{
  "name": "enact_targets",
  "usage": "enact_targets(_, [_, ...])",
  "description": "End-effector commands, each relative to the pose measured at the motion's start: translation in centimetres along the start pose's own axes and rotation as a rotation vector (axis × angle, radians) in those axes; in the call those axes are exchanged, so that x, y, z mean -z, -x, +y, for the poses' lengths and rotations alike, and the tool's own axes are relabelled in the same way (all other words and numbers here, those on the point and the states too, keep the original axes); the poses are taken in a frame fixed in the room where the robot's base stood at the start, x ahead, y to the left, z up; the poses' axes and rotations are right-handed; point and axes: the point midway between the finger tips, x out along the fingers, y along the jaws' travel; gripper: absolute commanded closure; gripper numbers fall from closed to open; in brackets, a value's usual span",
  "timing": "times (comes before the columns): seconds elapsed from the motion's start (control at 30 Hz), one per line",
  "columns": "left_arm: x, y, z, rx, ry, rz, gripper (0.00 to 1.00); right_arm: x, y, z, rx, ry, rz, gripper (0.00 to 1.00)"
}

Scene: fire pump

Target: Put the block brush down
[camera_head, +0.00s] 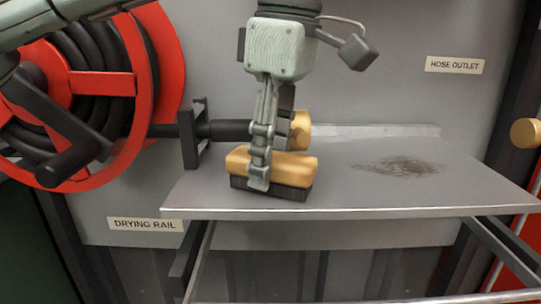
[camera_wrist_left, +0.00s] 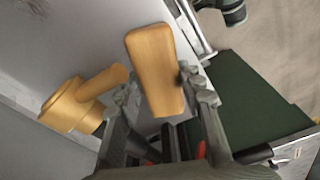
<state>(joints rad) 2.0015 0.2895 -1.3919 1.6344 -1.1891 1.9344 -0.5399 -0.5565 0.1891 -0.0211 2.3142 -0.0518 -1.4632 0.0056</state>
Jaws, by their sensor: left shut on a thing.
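The block brush (camera_head: 290,167) has a tan wooden block over dark bristles. It is level at the left part of the grey metal shelf (camera_head: 360,198), and its bristles look to be on the shelf top or very close to it. My left gripper (camera_head: 261,168) points down from above and is shut on the wooden block. In the left wrist view the block brush (camera_wrist_left: 154,72) lies between the two fingers of my left gripper (camera_wrist_left: 165,92). The fingers hide part of the block. My right gripper is not in view.
A brown dirt patch (camera_head: 398,166) marks the shelf's right half, which is otherwise clear. A brass-coloured fitting (camera_head: 300,130) stands close behind the brush. A red hose reel (camera_head: 90,85) with a black crank is at left. A brass knob (camera_head: 525,132) is at far right.

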Motion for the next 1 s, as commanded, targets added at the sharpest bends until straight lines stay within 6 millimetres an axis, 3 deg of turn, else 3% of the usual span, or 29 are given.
enact_targets(0.37, [-0.1,-0.4,0.0,-0.001,-0.001,-0.001,0.86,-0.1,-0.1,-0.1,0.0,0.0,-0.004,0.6])
enact_targets(0.4, [-0.1,-0.3,0.0,-0.001,-0.001,0.0,0.59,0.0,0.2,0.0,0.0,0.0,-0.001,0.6])
enact_targets(0.53, [-0.1,-0.3,0.0,-0.001,-0.001,0.0,0.43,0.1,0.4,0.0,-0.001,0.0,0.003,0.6])
enact_targets(0.83, [-0.1,-0.2,0.0,-0.001,-0.001,0.0,0.42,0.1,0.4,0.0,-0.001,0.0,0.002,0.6])
enact_targets(1.0, [-0.1,1.4,0.1,-0.003,-0.001,-0.002,0.42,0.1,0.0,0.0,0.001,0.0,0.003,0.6])
